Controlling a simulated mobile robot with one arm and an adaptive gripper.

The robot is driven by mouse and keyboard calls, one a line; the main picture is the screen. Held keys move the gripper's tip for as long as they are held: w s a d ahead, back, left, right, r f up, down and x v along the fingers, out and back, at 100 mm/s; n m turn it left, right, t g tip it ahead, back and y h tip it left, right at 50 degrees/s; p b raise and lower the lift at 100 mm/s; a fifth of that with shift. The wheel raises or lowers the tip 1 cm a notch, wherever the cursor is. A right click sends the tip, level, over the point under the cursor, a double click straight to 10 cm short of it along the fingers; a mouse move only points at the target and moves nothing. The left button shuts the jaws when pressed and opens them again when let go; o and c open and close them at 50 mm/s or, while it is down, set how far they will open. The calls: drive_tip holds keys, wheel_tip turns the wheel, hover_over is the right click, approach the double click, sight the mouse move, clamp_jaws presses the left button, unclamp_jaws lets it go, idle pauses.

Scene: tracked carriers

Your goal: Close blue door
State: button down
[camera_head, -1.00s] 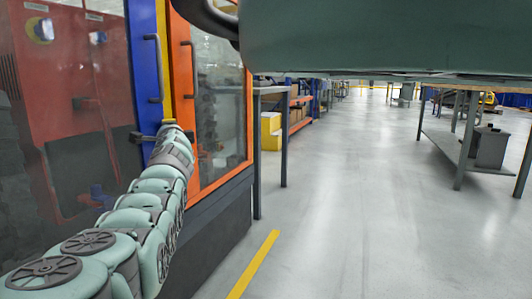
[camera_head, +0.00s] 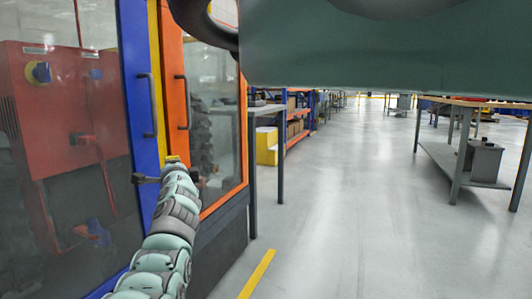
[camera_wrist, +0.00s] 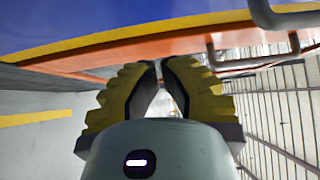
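The blue door (camera_head: 141,64) stands at the left in the head view, a blue frame around a large glass pane with a dark vertical handle (camera_head: 148,105). A yellow strip and the orange door (camera_head: 173,75) are directly right of it. I cannot tell whether the blue door is fully closed. My gripper (camera_head: 164,176) is in front of the blue door's right edge, below the handles. In the wrist view its yellow-and-dark fingers (camera_wrist: 159,69) have their tips together with nothing seen between them. The blue door (camera_wrist: 90,18) fills the top there; contact cannot be told.
Red machinery (camera_head: 55,120) shows behind the glass. A grey table (camera_head: 266,110) stands right of the orange door with a yellow step box (camera_head: 267,146) beyond. A workbench (camera_head: 458,160) is at the right. The grey aisle floor between is clear.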

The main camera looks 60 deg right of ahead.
drive_tip(key=p+v, duration=0.3)
drive_tip(key=v, duration=0.4)
drive_tip(key=shift+s+d+f+p, duration=0.2)
drive_tip(key=shift+s+d+p, duration=0.05)
drive_tip(key=shift+p, duration=0.1)
